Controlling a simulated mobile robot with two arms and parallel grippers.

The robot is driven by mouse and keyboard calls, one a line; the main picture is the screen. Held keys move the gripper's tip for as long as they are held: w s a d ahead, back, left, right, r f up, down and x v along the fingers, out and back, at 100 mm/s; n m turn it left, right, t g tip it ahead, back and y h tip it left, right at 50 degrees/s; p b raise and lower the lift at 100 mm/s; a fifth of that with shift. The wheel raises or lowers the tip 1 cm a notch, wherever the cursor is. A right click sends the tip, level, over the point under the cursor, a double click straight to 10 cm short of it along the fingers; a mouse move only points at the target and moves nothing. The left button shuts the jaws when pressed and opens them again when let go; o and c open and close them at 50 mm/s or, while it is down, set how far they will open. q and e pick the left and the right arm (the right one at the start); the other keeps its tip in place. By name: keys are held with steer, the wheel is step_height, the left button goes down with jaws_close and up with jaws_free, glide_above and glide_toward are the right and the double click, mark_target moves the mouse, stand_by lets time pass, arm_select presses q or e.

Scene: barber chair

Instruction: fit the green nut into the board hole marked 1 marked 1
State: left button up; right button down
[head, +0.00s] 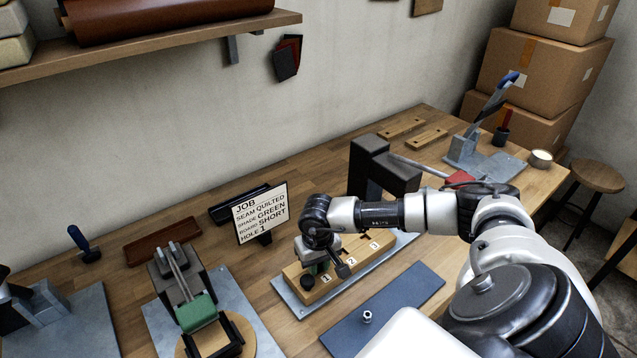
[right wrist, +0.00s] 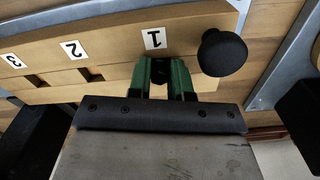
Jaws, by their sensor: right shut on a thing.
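The wooden board (head: 350,262) with holes marked 1, 2 and 3 lies on a grey plate; it also shows in the right wrist view (right wrist: 105,40). My right gripper (head: 318,268) is at the board's near left end, close to label 1 (head: 327,277). In the right wrist view my right gripper (right wrist: 160,68) is shut just below label 1 (right wrist: 154,39). Between its green-looking sides is a small dark piece, apparently the green nut (right wrist: 160,72); its outline is mostly hidden. I cannot tell whether it is in the hole. My left gripper is not in view.
A black knob (right wrist: 222,53) stands on the board beside label 1. A blue mat (head: 385,308) with a small pale metal fitting (head: 367,316) lies in front. A press with a green block (head: 196,312) stands at left.

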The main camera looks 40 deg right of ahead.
steer(key=c, duration=1)
jaws_free()
steer(key=shift+s+a+f, duration=0.2)
steer(key=shift+s+f, duration=0.2)
steer(key=shift+f, duration=0.25)
steer(key=shift+c, duration=0.2)
steer(key=shift+w+a, duration=0.1)
steer(key=shift+a, duration=0.05)
steer(key=shift+r, duration=0.1)
steer(key=shift+r+p, duration=0.2)
steer(key=shift+p, duration=0.2)
steer(key=shift+w+d+r+p, duration=0.1)
steer(key=shift+d+r+p, duration=0.1)
steer(key=shift+r+p, duration=0.3)
steer(key=shift+w+d+r+b, duration=0.15)
steer(key=shift+r+b, duration=0.15)
steer(key=shift+r, duration=0.3)
steer(key=shift+w+d+r+b, duration=0.15)
steer(key=shift+r+b, duration=0.15)
steer(key=shift+r, duration=0.25)
step_height(320, 180, up, 10)
steer(key=b, duration=0.1)
steer(key=shift+a+f, duration=0.15)
steer(key=shift+f, duration=0.05)
steer(key=shift+s, duration=0.1)
